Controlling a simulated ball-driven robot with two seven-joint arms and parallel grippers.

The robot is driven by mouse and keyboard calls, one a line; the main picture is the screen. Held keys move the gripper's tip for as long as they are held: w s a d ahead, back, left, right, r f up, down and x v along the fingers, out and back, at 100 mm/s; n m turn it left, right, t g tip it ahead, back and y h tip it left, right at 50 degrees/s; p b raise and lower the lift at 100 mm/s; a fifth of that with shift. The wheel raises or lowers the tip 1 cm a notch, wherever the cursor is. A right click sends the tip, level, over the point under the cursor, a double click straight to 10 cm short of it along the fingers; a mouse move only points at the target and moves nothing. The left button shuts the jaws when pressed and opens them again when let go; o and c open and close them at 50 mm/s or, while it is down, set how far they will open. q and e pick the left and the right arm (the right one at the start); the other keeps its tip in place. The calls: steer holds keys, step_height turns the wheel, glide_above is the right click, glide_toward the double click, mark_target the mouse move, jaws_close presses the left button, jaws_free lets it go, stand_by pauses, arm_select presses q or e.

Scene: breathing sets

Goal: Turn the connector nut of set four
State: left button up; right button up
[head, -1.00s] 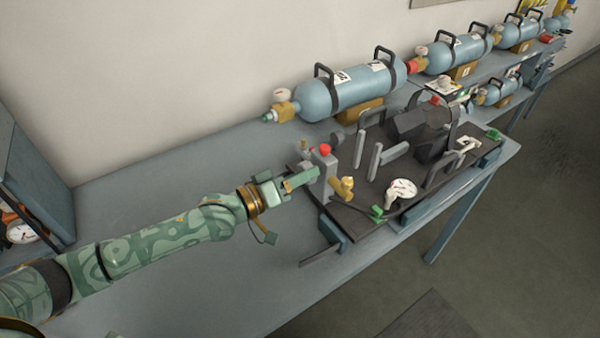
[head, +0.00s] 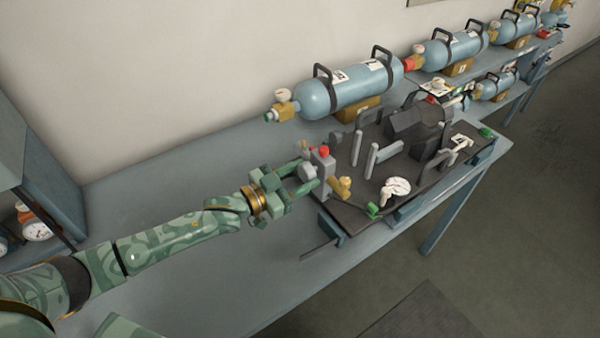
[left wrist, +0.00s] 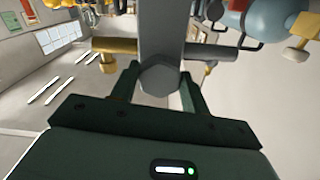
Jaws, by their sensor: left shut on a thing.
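A breathing set lies on a dark backplate (head: 412,187) on the bench; its number is too small to read. At its near left end stands a grey block (head: 322,172) with a red knob on top. A grey connector nut (head: 307,172) sits on the block's left face; in the left wrist view it is a hexagonal nut (left wrist: 159,78). My left gripper (head: 308,176) comes in from the left, its green fingers on both sides of the nut, shut on it. The fingers also show in the left wrist view (left wrist: 159,88). My right gripper is out of view.
A brass knob (head: 342,187) and a white gauge (head: 396,187) sit close to the block. Blue cylinders (head: 345,92) with handles line the wall behind. The bench (head: 150,180) is clear left of the set. A shelf unit (head: 35,165) stands at far left.

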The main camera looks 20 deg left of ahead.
arm_select(q)
steer(key=m, duration=0.3)
steer(key=shift+f+m+p, duration=0.15)
steer(key=shift+m+p, duration=0.2)
steer(key=shift+m, duration=0.05)
steer(key=m, duration=0.3)
steer(key=shift+a+m, duration=0.1)
steer(key=shift+m, duration=0.2)
steer(key=m, duration=0.3)
steer(key=shift+m, duration=0.3)
steer(key=m, duration=0.3)
steer(key=shift+m, duration=0.3)
steer(key=m+b, duration=0.1)
steer(key=m, duration=0.2)
steer(key=shift+m, duration=0.3)
steer(key=m+b, duration=0.1)
steer(key=m, duration=0.3)
steer(key=shift+m+b, duration=0.3)
steer(key=shift+b, duration=0.1)
steer(key=m, duration=0.2)
steer(key=m+b, duration=0.1)
steer(key=m, duration=0.1)
steer(key=shift+r+m, duration=0.2)
steer(key=shift+m, duration=0.1)
steer(key=shift+r+m+b, duration=0.1)
steer(key=shift+m+b, duration=0.7)
steer(key=shift+m, duration=1)
